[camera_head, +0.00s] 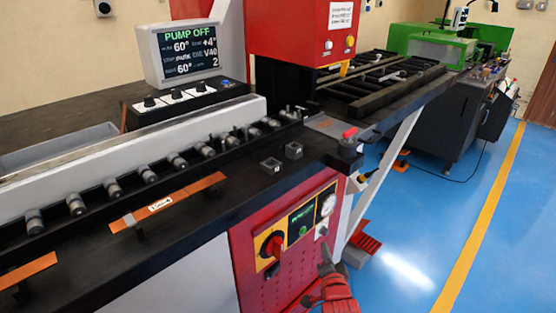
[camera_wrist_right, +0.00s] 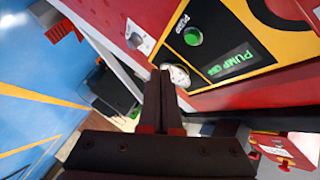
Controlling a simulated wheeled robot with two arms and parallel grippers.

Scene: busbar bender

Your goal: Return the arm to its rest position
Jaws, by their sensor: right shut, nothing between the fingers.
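My right gripper (camera_head: 325,262) is low in the head view, in front of the red control panel (camera_head: 260,282) of the bender. In the right wrist view its dark fingers (camera_wrist_right: 166,82) are together with nothing between them. The panel's green button (camera_wrist_right: 193,37) and green-lit pump display (camera_wrist_right: 234,62) lie beyond the fingertips, and whether the fingers touch the panel cannot be told. The left gripper is in neither view.
The screen (camera_head: 188,52) reads PUMP OFF. A pale leg (camera_head: 385,170) and red pedal (camera_head: 361,246) stand right; blue floor (camera_head: 440,210) is open beyond.

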